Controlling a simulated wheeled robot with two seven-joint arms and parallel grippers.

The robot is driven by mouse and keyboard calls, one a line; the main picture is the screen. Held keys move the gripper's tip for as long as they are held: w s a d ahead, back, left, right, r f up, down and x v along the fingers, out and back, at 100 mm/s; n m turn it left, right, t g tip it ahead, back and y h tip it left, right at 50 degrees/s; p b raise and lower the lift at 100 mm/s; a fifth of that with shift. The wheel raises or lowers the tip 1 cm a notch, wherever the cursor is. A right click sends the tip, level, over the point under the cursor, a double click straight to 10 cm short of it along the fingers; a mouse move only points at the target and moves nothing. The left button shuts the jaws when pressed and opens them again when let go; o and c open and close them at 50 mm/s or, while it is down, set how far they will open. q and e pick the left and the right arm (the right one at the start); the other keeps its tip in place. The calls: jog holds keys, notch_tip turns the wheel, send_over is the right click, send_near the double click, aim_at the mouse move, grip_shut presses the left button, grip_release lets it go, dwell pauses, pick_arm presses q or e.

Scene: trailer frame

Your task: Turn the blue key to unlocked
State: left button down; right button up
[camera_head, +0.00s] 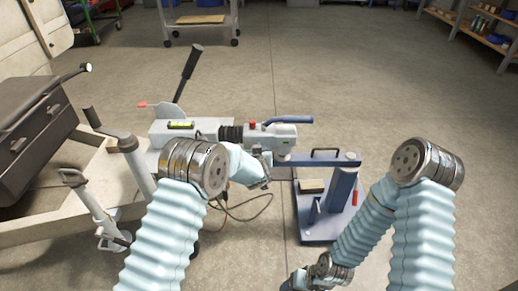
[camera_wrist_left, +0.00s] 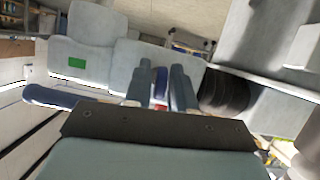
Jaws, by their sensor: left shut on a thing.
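In the left wrist view, the blue key (camera_wrist_left: 161,78), with a little red near it, shows between the two fingers of my left gripper (camera_wrist_left: 160,84). The fingers are shut on it against the grey coupling head (camera_wrist_left: 112,58). In the head view, my left gripper (camera_head: 264,168) is at the near side of the coupling head (camera_head: 280,134), and it hides the key there. Whether the key stands at locked or unlocked cannot be told. My right gripper (camera_head: 300,281) is low at the bottom edge, away from the coupling; its fingers are unclear.
A blue stand (camera_head: 325,222) with a flat base is close on the right. A hand brake lever (camera_head: 188,72) rises behind. Cables hang below the coupling. Floor beyond is open.

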pick_arm(q)
jog(key=shift+f+m, duration=0.1)
jog(key=shift+m, duration=0.3)
dwell(0.3)
jog(key=c, duration=1.2)
grip_release()
jog(key=v, duration=1.3)
jog(key=shift+s+d+r, duration=0.2)
jog(key=shift+s, duration=0.15)
